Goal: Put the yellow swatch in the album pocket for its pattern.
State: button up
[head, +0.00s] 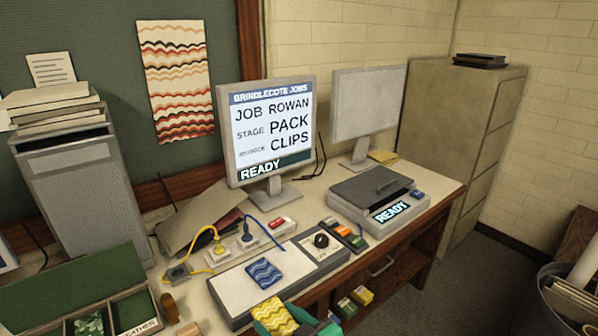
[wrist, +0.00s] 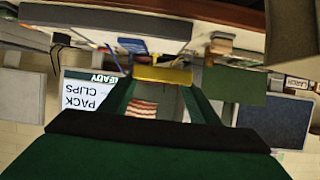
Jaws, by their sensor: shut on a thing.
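The yellow swatch (head: 270,315) has a pale wavy pattern and is held in my gripper (head: 284,319) at the bottom of the head view. In the wrist view, my gripper (wrist: 160,80) has its green fingers shut on the swatch (wrist: 162,75), seen edge-on. The album (head: 75,268) lies open at the bottom left of the head view, left of my gripper and partly cut off. One pocket has a label (head: 140,328) ending in "EATHER". A green patterned swatch (head: 88,325) is in another pocket. The other pocket labels are out of view.
A blue wavy swatch (head: 264,272) lies on a pale tray (head: 228,290). Yellow and blue plugs with cords (head: 212,250) and a brown bottle (head: 169,307) stand nearby. A monitor (head: 268,130) reads "JOB ROWAN". Small boxes (head: 355,301) sit on the shelf below the desk edge.

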jog(key=d+f+m+t+h, duration=0.1)
jog(key=d+f+m+h, duration=0.1)
jog(key=f, duration=1.7)
jog(key=s+d+f+m+t+h, duration=0.1)
jog(key=f+m+h, duration=0.4)
jog(key=f, duration=1.4)
jog(key=shift+d+f+t+h, duration=0.3)
jog(key=shift+d+h, duration=0.2)
jog(key=shift+d, duration=0.25)
jog(key=shift+d, duration=0.1)
